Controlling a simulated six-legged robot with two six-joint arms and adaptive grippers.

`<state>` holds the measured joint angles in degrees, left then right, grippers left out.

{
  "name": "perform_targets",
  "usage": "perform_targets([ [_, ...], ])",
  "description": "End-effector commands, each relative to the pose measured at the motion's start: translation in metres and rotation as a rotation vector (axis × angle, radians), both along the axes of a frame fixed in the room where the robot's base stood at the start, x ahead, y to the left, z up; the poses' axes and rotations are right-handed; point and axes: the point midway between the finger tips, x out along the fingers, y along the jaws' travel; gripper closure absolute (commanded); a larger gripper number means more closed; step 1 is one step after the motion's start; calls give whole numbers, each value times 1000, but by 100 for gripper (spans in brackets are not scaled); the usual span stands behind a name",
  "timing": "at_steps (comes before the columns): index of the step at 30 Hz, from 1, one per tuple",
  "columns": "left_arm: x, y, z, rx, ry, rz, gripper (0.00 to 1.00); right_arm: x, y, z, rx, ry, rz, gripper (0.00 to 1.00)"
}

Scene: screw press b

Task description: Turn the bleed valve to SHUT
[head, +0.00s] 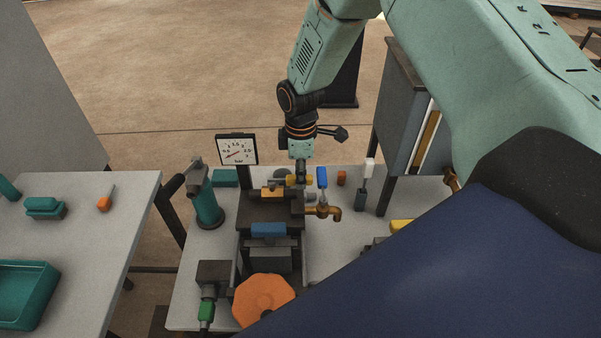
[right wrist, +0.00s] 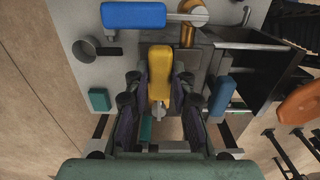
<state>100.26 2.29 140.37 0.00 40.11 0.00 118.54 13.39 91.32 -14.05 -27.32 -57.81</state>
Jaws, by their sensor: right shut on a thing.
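My right gripper (head: 300,176) reaches down behind the dark press block in the head view. In the right wrist view its two fingers (right wrist: 160,92) lie on both sides of a yellow handle (right wrist: 159,72) and are shut on it. The yellow shows only in small part beneath the gripper in the head view. A blue lever (head: 322,177) stands by a brass spout (head: 323,211) just right of the gripper; the lever also shows in the right wrist view (right wrist: 134,15). I cannot read any SHUT mark. My left gripper is not in view.
A gauge (head: 237,150) stands behind the press at left. An orange handwheel (head: 264,298) and a blue block (head: 269,229) are at the front. A teal cylinder (head: 206,205) stands left of the press. A grey cabinet (head: 403,110) stands at right. A side table (head: 95,270) holds a teal tray (head: 22,268).

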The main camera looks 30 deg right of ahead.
Motion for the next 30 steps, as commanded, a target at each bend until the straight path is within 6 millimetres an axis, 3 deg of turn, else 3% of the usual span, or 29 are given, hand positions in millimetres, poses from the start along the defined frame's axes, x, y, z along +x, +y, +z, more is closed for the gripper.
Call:
perform_targets([
  [6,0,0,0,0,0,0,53,0,0,0,0,-1,-1,100],
  [23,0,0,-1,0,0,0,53,1,-1,1,0,-1,11,100],
  [30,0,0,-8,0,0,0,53,8,-4,0,0,-3,102,100],
])
